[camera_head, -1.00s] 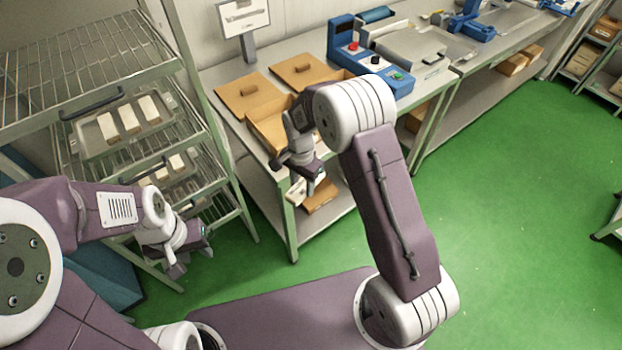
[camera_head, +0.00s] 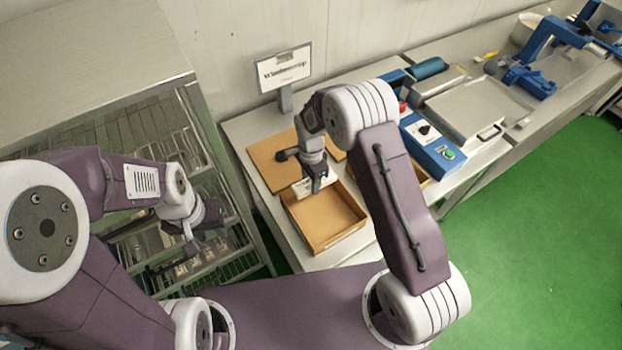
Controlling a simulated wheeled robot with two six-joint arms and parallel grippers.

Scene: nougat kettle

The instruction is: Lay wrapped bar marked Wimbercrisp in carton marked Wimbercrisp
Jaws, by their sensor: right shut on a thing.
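An open, shallow tan carton (camera_head: 338,233) sits at the front of the steel bench, and its visible floor is bare. A sign (camera_head: 283,68) reading Wimbercrisp stands behind it at the back of the bench. My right gripper (camera_head: 317,184) points down over the carton's far left part. It is shut on a pale wrapped bar (camera_head: 302,188), which is mostly hidden by the gripper. I cannot tell whether the bar touches the carton, and its print is unreadable. My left gripper (camera_head: 205,228) hangs in front of the wire rack, and its jaw opening is unclear.
A flat tan lid (camera_head: 268,162) lies behind the carton. A second carton (camera_head: 418,182) is partly hidden behind my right arm. A blue machine (camera_head: 432,145) stands to the right. The wire rack (camera_head: 135,128) with bars on trays is at left.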

